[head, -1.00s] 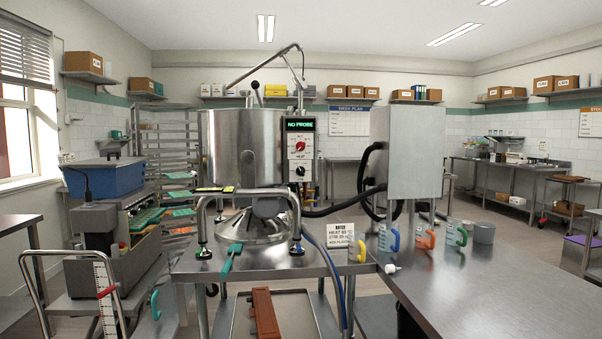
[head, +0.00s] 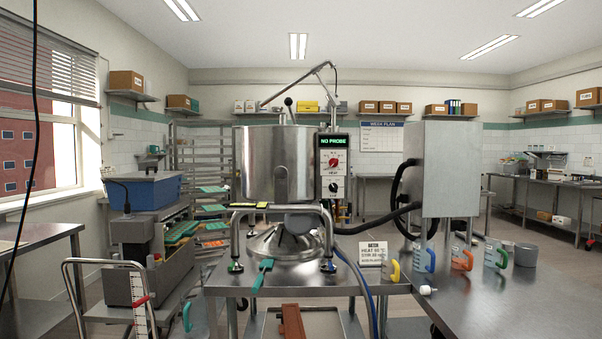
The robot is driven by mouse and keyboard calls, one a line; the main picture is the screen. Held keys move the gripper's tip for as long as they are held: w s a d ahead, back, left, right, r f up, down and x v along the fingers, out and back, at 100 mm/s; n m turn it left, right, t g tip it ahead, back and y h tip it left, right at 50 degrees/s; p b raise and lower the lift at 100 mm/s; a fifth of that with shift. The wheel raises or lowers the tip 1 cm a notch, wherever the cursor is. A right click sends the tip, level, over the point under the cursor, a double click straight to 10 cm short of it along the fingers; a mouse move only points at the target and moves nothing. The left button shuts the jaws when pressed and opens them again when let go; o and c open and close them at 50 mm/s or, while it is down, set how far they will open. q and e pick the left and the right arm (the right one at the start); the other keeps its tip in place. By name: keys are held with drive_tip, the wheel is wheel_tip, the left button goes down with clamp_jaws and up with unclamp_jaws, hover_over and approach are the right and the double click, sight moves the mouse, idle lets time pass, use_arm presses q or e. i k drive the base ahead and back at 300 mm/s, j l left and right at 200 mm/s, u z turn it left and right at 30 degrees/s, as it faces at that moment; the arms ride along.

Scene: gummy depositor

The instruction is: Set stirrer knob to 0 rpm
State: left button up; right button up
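The control box (head: 335,143) is fixed at the right side of the steel kettle (head: 274,165). Its green display (head: 335,141) reads NO PROBE. Below it is a red knob (head: 333,162) on a white panel. Under that is a smaller black knob (head: 333,187) on a second white panel, which looks like the stirrer knob. Its pointer and scale are too small to read. Neither of my grippers shows in the head view.
A sign (head: 373,254) and several handled jugs (head: 430,258) stand at the right. A blue-topped machine (head: 147,190) stands left. A grey cabinet (head: 450,168) stands right of the control box.

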sight(333, 187)
drive_tip(key=i+z, duration=0.2)
drive_tip(key=z, duration=0.6)
drive_tip(key=i+j+z, duration=0.6)
drive_tip(key=i+j, duration=0.25)
drive_tip(key=i+j+z, duration=0.15)
drive_tip(key=j, duration=0.25)
drive_tip(key=i+j, duration=0.25)
drive_tip(key=i+j+z, duration=0.1)
drive_tip(key=j, duration=0.35)
drive_tip(key=i, duration=0.1)
